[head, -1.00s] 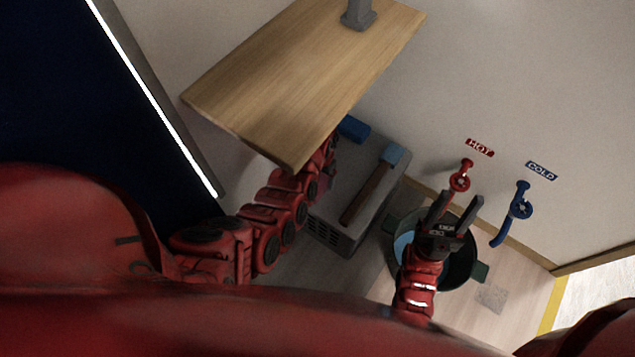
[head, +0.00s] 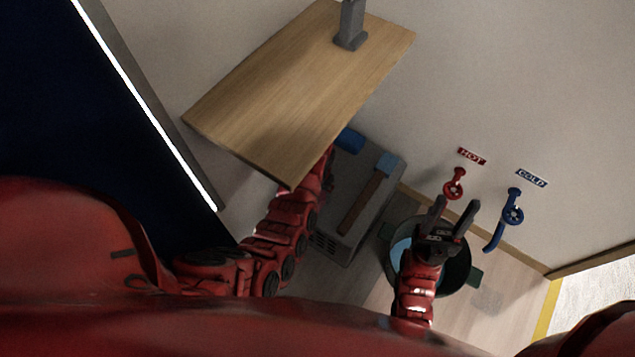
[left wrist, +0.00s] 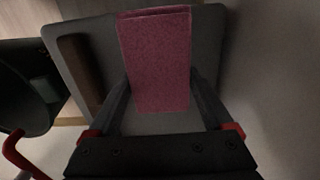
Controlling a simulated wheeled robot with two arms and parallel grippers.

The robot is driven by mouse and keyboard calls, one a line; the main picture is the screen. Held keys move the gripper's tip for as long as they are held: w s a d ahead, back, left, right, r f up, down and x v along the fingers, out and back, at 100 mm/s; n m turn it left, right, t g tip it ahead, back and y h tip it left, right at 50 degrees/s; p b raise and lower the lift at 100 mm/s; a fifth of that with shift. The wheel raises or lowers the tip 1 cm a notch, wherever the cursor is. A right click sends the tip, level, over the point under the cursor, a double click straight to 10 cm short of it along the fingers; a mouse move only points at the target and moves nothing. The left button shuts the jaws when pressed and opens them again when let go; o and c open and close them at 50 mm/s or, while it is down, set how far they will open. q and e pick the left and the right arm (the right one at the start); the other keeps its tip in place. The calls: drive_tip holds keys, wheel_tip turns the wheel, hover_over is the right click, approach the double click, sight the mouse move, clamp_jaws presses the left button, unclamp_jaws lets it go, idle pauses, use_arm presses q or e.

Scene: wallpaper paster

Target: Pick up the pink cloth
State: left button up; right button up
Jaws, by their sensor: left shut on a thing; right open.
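The pink cloth (left wrist: 155,60) shows in the left wrist view as a thick folded piece between the two fingers of my left gripper (left wrist: 162,95). The left gripper is shut on it. The cloth is over a grey surface, and I cannot tell whether it touches it. In the head view, the cloth and my left gripper are hidden under the wooden board. My right gripper (head: 453,216) is open and empty, above the dark bucket.
The wooden board (head: 300,90) overhangs a grey unit (head: 338,243) with a blue-headed, brown-handled tool (head: 362,200) and a blue object (head: 348,140). The dark bucket (head: 462,278) stands below red hot (head: 454,184) and blue cold (head: 513,208) taps on the wall.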

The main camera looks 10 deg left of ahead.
use_arm(q)
drive_tip(key=s+d+r+p, duration=0.1)
drive_tip(key=s+d+p, duration=0.1)
drive_tip(key=s, duration=1)
drive_tip(key=shift+s+d+p, duration=0.15)
drive_tip(key=shift+d+p, duration=0.2)
drive_tip(key=shift+d, duration=0.2)
drive_tip(key=shift+r, duration=0.1)
